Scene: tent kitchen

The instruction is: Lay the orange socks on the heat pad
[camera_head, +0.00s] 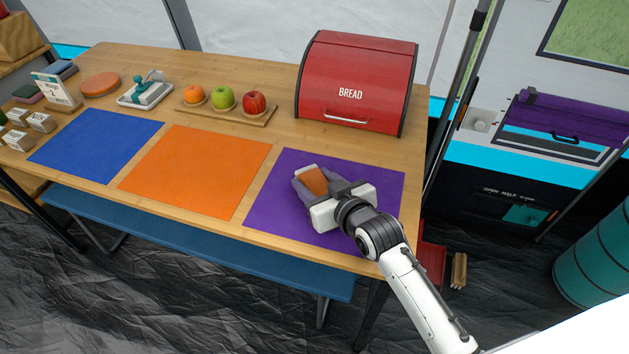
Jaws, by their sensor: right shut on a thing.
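My right gripper (316,186) reaches in from the lower right, low over the purple mat (382,180). It is shut on a small bundle with an orange face, which I take for the orange socks (313,179). Pale and grey-purple parts border the orange, and the gripper hides part of the bundle. I cannot tell whether the bundle touches the mat. A blue mat (95,143) and an orange mat (195,170) lie to the left, flat and bare. I cannot tell which thing is the heat pad. My left gripper is not in view.
A red bread box (356,82) stands behind the purple mat. Fruit sits on a wooden board (243,114) at the table's back. An orange disc (100,84), a small tray (146,94) and labelled blocks (41,121) stand left. A blue bench (190,240) runs along the front.

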